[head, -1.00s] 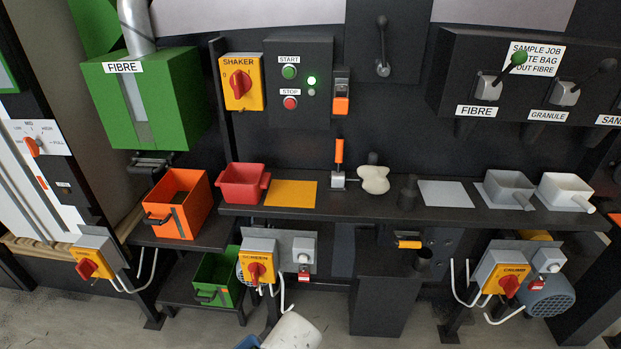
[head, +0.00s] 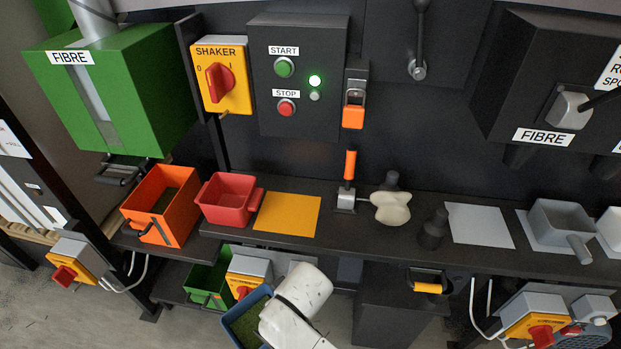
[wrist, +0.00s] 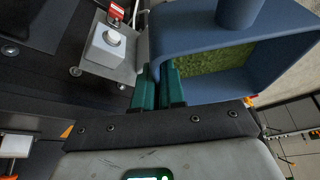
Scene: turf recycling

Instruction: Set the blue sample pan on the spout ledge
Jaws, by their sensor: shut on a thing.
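The blue sample pan (head: 243,323) is at the bottom of the head view, low in front of the bench, with green granular turf inside. In the wrist view the blue pan (wrist: 200,38) is large at upper right, with a round blue stub on it. My gripper (wrist: 163,86) has teal fingers shut on the pan's near wall. In the head view my white arm covers the pan's right side and hides the fingers. A dark ledge (head: 128,240) lies below the spout (head: 120,170) of the green FIBRE box (head: 125,95). An orange bin (head: 160,215) stands on it.
A red tub (head: 228,200) and a yellow mat (head: 287,212) are on the bench right of the orange bin. An orange-handled lever (head: 350,165) and a cream lump (head: 390,207) follow. A green bin (head: 205,285) sits on a lower shelf. Yellow switch boxes (head: 72,260) stick out in front.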

